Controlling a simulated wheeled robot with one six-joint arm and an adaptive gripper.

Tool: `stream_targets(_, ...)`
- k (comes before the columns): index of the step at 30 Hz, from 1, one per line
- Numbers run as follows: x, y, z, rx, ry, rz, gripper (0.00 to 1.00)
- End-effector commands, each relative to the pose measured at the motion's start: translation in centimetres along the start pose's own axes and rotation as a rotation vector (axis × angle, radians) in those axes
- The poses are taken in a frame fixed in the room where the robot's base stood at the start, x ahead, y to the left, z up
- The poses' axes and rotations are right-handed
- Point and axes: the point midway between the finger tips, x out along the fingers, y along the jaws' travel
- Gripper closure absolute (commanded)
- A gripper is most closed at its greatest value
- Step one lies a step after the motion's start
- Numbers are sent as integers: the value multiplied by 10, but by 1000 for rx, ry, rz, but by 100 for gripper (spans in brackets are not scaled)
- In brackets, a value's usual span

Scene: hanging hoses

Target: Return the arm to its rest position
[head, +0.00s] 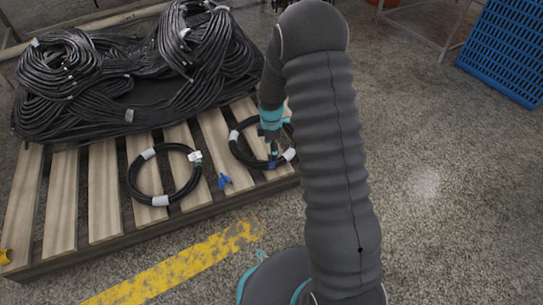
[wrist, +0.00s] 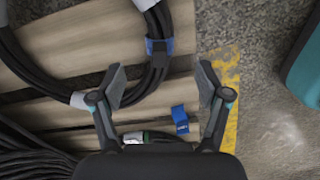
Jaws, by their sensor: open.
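My arm reaches over the wooden pallet (head: 62,200) in the head view. My gripper (head: 274,152) points down above the right black hose coil (head: 240,151) and partly hides it. In the wrist view my gripper (wrist: 160,83) has its fingers spread wide, with nothing held between them. That view shows a hose coil (wrist: 125,93) with a blue band (wrist: 158,47) and pale wraps, lying by the left finger. A left hose coil (head: 134,184) with white wraps lies flat on the pallet.
A loose blue piece (head: 223,181) lies on the slats between the coils; it also shows in the wrist view (wrist: 180,118). A large heap of black hoses (head: 75,85) covers the pallet's back. A blue crate (head: 510,50) stands at upper right. The floor at right is clear.

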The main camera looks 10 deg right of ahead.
Motion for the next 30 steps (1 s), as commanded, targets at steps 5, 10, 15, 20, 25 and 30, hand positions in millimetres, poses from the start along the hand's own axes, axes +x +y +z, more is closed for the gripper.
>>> stream_targets(5,-32,1,0,0,0,3,24)
stream_targets(10,-47,1,0,0,0,2,24)
stream_targets(15,-51,0,0,0,0,0,24)
stream_targets(20,-51,0,0,24,0,0,24)
stream_targets(25,-50,-4,0,205,-2,-16,24)
stream_targets(30,-41,-33,0,466,-21,-89,24)
